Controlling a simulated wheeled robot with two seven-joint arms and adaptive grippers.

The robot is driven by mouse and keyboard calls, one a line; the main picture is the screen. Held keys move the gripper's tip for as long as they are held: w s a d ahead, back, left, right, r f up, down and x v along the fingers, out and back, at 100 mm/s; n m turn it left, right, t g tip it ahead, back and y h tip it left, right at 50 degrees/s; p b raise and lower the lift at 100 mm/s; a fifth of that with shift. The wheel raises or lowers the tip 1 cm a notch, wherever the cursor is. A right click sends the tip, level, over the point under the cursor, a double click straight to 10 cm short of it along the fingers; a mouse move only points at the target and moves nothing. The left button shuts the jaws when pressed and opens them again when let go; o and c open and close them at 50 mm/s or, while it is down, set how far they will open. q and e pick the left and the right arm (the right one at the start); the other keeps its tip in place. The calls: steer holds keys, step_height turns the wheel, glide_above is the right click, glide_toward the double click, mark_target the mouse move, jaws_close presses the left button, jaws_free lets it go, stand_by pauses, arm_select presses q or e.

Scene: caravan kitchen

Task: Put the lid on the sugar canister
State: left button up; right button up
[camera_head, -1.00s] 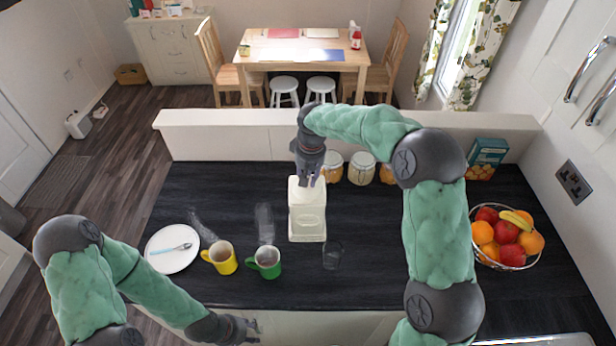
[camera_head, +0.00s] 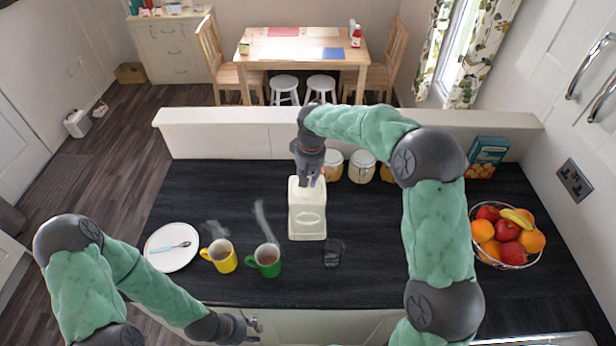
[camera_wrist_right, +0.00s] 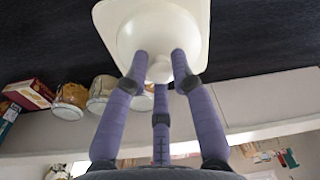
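The sugar canister (camera_head: 307,222) is a cream, squarish container standing upright on the dark counter. My right gripper (camera_head: 310,181) points down at its top. In the right wrist view, a pale round lid (camera_wrist_right: 128,42) with a small knob sits over the square canister top (camera_wrist_right: 104,14). The three purple fingers (camera_wrist_right: 160,72) close around the knob and appear to touch its sides. Whether the lid is fully seated cannot be seen. My left gripper (camera_head: 252,328) is empty, its fingers apart, at the counter's front edge, away from the canister.
A yellow mug (camera_head: 222,258), a green mug (camera_head: 266,262) and a dark glass (camera_head: 333,253) stand in front of the canister. A white plate (camera_head: 160,258) with a spoon lies left. Jars (camera_head: 361,167) stand behind, and a fruit bowl (camera_head: 477,257) is right.

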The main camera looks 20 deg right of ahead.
steer(key=shift+o, duration=0.2)
steer(key=shift+r, duration=0.1)
step_height(320, 180, up, 11)
steer(key=p, duration=0.7)
steer(key=shift+s+d, duration=0.25)
steer(key=shift+s, duration=0.2)
steer(key=shift+f, duration=0.2)
stand_by(0.6)
